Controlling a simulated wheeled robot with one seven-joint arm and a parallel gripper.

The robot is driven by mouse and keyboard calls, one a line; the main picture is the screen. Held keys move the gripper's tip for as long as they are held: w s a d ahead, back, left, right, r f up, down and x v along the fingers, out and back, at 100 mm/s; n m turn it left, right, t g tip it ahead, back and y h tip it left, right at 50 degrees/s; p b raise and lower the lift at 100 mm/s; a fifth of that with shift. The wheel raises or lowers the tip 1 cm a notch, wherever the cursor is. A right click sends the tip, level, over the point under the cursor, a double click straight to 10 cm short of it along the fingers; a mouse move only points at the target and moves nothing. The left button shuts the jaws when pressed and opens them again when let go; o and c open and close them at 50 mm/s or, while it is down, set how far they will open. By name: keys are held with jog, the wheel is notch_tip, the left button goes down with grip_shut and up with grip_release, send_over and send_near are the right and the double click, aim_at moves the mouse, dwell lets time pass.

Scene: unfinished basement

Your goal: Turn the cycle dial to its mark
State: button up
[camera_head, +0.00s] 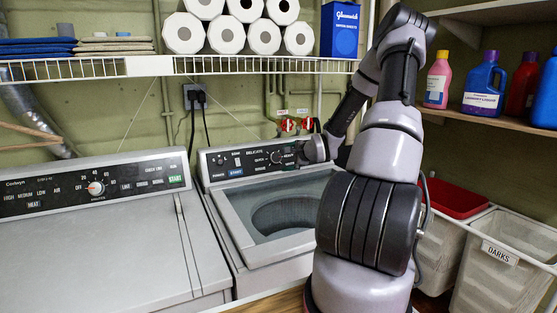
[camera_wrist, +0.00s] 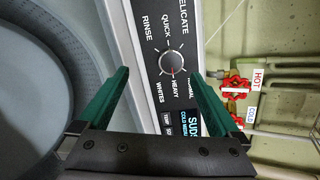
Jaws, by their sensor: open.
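The cycle dial (camera_wrist: 172,63) is a round silver knob on the washer's black control panel (camera_wrist: 160,20). Labels around it include RINSE, QUICK, DELICATE, NORMAL, HEAVY and WHITES. Its red pointer line is at the lower side in the wrist view, close to the HEAVY label. In the head view the dial (camera_head: 276,157) is small, just left of my arm's end. My gripper (camera_wrist: 159,72) is open, its two green fingers apart on either side of the panel and the dial just beyond the tips. I see no finger touching the dial.
The washer (camera_head: 270,205) shows its glass lid and round drum opening. A dryer (camera_head: 90,240) with its own dial stands left. Red HOT and COLD valves (camera_wrist: 235,85) are right of the panel. A wire shelf (camera_head: 150,66) hangs above; laundry bins (camera_head: 505,265) stand right.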

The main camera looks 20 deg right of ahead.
aim_at(277, 158)
jog(key=w+f+m, duration=0.1)
jog(key=w, duration=0.2)
jog(key=w+d+f+m+t, duration=0.1)
jog(key=w, duration=0.3)
jog(key=w+f+m+t, duration=0.1)
jog(key=w, duration=0.3)
jog(key=shift+w+d+f, duration=0.15)
jog(key=shift+f, duration=0.25)
jog(key=c, duration=1.4)
jog(key=shift+o, duration=0.2)
